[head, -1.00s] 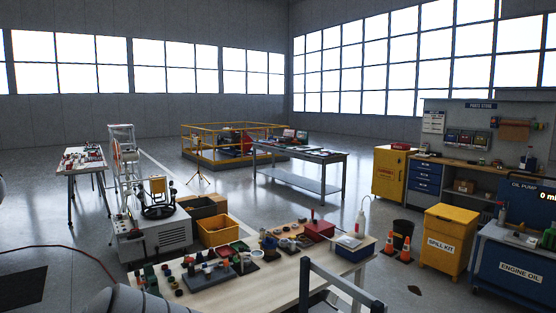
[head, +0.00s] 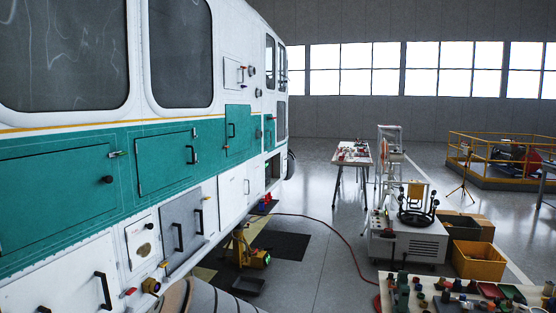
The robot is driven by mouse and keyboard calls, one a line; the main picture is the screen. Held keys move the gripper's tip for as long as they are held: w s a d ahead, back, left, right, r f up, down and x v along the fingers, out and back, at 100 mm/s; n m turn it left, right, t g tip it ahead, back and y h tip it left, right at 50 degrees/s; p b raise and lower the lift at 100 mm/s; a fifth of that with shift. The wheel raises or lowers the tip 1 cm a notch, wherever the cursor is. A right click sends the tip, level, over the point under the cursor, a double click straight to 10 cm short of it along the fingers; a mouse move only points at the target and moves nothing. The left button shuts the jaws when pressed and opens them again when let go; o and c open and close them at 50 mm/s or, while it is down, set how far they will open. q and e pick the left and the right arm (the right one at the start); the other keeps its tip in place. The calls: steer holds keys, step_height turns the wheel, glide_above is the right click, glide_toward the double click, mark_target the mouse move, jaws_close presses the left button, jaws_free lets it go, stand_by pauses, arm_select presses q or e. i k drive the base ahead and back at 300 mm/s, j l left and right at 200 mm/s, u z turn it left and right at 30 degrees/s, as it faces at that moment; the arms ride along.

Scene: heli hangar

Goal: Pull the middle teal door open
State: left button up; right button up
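The helicopter's white side with a teal band fills the left of the head view. Several teal doors sit along the band. The middle teal door (head: 160,163) is a wide panel and looks shut, with a black upright handle (head: 193,154) near its right edge and a latch above it. A larger teal door (head: 50,200) to its left has a black knob. A smaller teal door (head: 239,128) to its right has a black handle. Neither of my grippers is in view.
Below the band are a grey panel (head: 182,230) and white panels with black handles. A yellow jack (head: 250,252) stands under the fuselage by dark mats. A red hose crosses the floor. A white cart (head: 408,240) and a cluttered bench stand right; open floor lies between.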

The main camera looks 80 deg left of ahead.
mark_target(162, 161)
steer(key=u, duration=3.75)
steer(key=i+l+u, duration=0.3)
steer(key=u, duration=0.15)
steer(key=i+l+u, duration=0.2)
steer(key=l+u, duration=0.2)
steer(key=l, duration=0.2)
steer(key=i+l+u, duration=0.1)
steer(key=l, duration=0.25)
steer(key=i+l+u, duration=0.1)
steer(key=l, duration=0.25)
steer(key=i+l+u, duration=0.1)
steer(key=l, duration=0.25)
steer(key=i+l, duration=0.1)
steer(key=l, duration=0.6)
steer(key=i+l+u, duration=0.1)
steer(key=l, duration=0.25)
steer(key=i, duration=0.05)
